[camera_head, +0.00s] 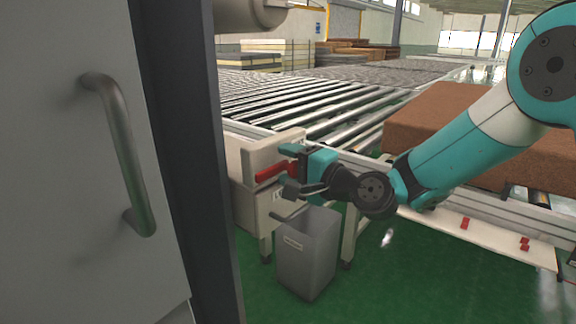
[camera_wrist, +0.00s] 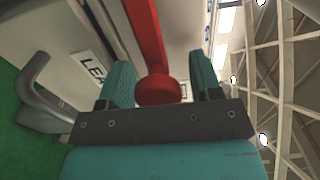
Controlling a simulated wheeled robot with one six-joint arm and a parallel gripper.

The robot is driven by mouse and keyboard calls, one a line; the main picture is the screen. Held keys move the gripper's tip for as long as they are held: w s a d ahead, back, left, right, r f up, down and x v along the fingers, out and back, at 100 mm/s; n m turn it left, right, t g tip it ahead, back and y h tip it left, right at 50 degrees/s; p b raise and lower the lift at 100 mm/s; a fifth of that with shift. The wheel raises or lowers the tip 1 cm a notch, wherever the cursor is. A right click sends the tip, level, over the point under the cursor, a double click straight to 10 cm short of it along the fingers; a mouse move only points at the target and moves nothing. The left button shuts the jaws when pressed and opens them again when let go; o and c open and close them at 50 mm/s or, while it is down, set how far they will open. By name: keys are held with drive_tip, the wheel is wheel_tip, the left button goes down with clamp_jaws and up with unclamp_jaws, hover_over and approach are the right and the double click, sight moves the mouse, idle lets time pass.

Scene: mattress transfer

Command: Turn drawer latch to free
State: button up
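The red drawer latch (camera_head: 272,173) is a bar on the front of a cream box (camera_head: 248,205) beside the conveyor. In the wrist view the red latch (camera_wrist: 146,35) runs between my two teal fingers, its round end near the palm. My gripper (camera_head: 287,168) is at the latch with its fingers open on either side of it. In the wrist view my gripper (camera_wrist: 162,82) shows a gap on the right of the latch; contact on the left cannot be told. A grey drawer handle (camera_wrist: 42,90) and a partly hidden label (camera_wrist: 90,68) show on the left.
A grey bin (camera_head: 308,258) stands on the green floor below my gripper. A grey door with a bar handle (camera_head: 120,150) fills the left foreground. A brown mattress (camera_head: 440,112) lies on the right, by the roller conveyor (camera_head: 300,98).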

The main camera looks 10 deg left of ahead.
drive_tip(key=shift+s, duration=0.15)
drive_tip(key=b+v, duration=0.6)
drive_tip(key=v, duration=1.1)
drive_tip(key=shift+d, duration=0.15)
drive_tip(key=s+a+r+n+g+h+p, duration=0.25)
drive_tip(key=s+n+g+p, duration=0.25)
drive_tip(key=s+n+g, duration=0.3)
drive_tip(key=s+d+n+g+h+p, duration=0.1)
drive_tip(key=s+d+n+h+p, duration=0.1)
drive_tip(key=s, duration=0.4)
drive_tip(key=s+d+n+g+h+p, duration=0.1)
drive_tip(key=s+d+n+h+p, duration=0.2)
drive_tip(key=s+d+h, duration=0.3)
drive_tip(key=shift+s+d+r+n, duration=0.35)
drive_tip(key=shift+s+d+n, duration=0.1)
drive_tip(key=shift+s+n, duration=0.15)
